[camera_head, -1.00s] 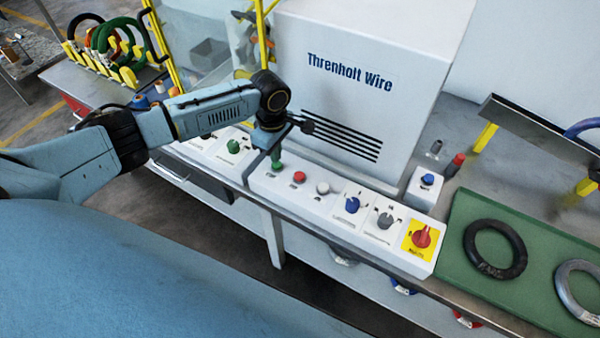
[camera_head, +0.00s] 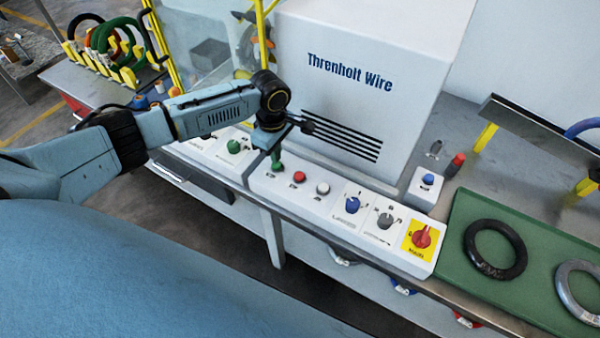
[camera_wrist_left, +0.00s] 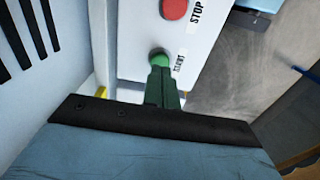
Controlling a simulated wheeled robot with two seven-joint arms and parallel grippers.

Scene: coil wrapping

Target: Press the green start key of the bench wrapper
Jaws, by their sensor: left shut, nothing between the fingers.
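The bench wrapper (camera_head: 350,62) is a large white housing marked "Threnholt Wire" with a sloped white key panel along its front. In the left wrist view, the round green start key (camera_wrist_left: 159,56) lies beside a "START" label, with the red stop key (camera_wrist_left: 174,8) beyond it. My left gripper (camera_head: 276,160) points down over the panel's left part, its narrow green fingers (camera_wrist_left: 163,88) shut and empty. Their tips overlap the start key in the picture and hide part of it. I cannot tell whether they touch or press it. My right gripper is not in view.
Right of the start key are a red key (camera_head: 299,176), a white key (camera_head: 322,188), blue and grey knobs, and a red main switch (camera_head: 422,237) on yellow. Another green knob (camera_head: 233,146) is to the left. Black and grey coils lie on a green mat (camera_head: 480,205).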

